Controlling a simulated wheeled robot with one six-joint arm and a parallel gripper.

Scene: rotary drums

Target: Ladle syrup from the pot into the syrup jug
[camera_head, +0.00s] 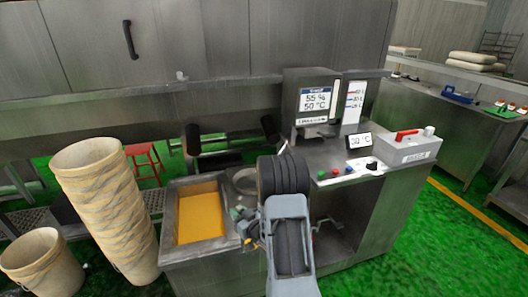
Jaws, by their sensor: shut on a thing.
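A rectangular steel basin (178,250) with flat orange-yellow contents (201,219) stands at the centre left. A round grey vessel (241,182) sits just right of it, partly hidden by my arm. I cannot tell whether it is the pot or the jug. My gripper (246,224) is small and partly hidden by my arm, low beside the basin's right edge. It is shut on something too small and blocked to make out. No ladle or syrup jug can be clearly told apart.
A steel console (375,190) with a screen (315,101), buttons and a grey box with a red handle (408,148) stands on the right. A red stool (145,158) is behind.

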